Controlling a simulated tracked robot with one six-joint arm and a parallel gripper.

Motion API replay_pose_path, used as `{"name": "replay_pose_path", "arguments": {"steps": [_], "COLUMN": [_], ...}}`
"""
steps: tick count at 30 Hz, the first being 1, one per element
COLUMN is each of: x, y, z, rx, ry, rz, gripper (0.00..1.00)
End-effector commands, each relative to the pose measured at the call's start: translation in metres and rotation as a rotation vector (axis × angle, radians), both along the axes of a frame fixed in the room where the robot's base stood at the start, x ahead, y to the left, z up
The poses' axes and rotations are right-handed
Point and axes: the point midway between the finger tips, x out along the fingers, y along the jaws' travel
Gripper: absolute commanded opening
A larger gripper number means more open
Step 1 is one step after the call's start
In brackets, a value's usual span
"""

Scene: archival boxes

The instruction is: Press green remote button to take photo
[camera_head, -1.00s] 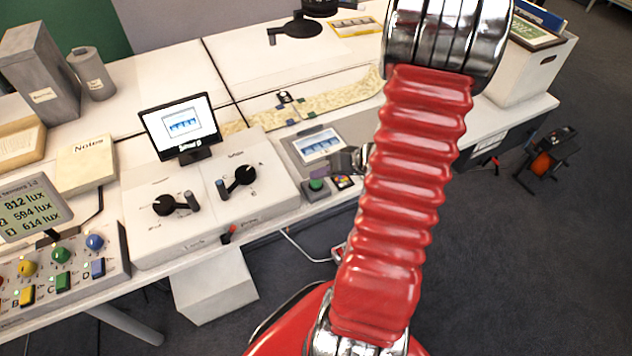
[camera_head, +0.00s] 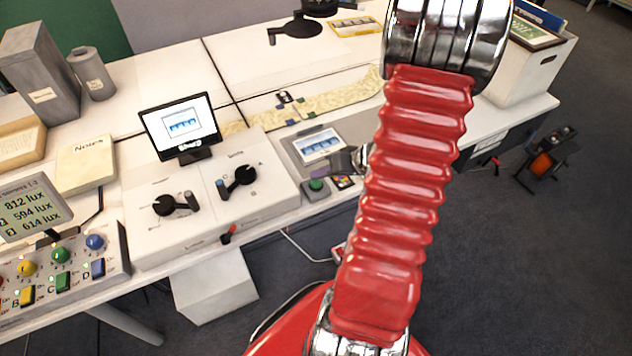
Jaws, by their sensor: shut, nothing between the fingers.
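The green remote button (camera_head: 316,184) sits on a small grey box (camera_head: 318,194) near the table's front edge. My gripper (camera_head: 328,168) shows only in part, left of my red arm. It is shut and empty, with its tips just above and behind the button in the picture. I cannot tell whether they touch it. The monitor (camera_head: 179,126) shows a blue picture on a white screen. A grey panel with a similar blue picture (camera_head: 318,145) lies behind the button.
A white control box with two black knobs (camera_head: 208,197) stands left of the button. A lux meter console (camera_head: 62,262) is at the lower left. Grey boxes (camera_head: 42,80) stand at the back left. My arm hides part of the table.

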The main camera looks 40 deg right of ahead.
Motion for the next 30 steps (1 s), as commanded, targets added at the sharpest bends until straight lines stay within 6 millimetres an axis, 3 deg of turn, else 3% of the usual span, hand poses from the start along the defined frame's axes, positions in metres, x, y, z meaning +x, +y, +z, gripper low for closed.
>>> {"name": "replay_pose_path", "arguments": {"steps": [30], "x": [0.0001], "y": [0.0002], "z": [-0.0083], "rx": [0.000], "ry": [0.000], "rz": [0.000], "gripper": [0.00]}}
